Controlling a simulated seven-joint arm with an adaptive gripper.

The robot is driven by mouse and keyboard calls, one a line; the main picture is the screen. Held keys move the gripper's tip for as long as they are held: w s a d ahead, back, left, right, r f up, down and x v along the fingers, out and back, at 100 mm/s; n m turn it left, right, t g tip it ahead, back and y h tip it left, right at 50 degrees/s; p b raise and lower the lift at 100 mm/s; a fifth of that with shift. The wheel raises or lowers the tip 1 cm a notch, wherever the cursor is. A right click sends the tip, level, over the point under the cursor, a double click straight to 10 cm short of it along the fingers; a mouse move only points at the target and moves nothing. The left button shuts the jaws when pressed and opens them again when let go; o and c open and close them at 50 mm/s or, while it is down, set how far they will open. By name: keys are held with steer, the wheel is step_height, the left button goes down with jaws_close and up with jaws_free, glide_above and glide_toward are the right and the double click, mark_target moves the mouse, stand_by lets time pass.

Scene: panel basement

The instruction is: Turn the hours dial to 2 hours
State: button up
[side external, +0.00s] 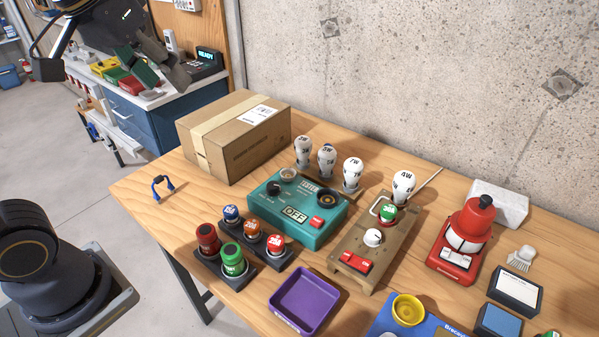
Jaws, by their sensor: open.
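A teal tester box (297,218) stands on the wooden table, with a small black knob (274,188) at its left, a screen (294,214) reading "OFF" and a red button (317,222). The dial markings are too small to read, so I cannot tell which dial is in hours. My gripper (153,64) is at the upper left, open and empty, well away from both dials.
A cardboard box (235,137) stands behind the tester; white bulbs (327,160) stand in a row right of it. A red device (466,238) stands right. The table's left end is mostly clear.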

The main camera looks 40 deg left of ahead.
steer(key=w+d+r+g, duration=0.1)
steer(key=w+d+r, duration=0.2)
steer(key=w+d, duration=0.35)
steer(key=m+g, duration=0.3)
steer(key=g, duration=0.1)
glide_above(373, 235)
step_height(373, 235, down, 17)
step_height(373, 235, down, 16)
steer(key=shift+f, duration=0.2)
jaws_close()
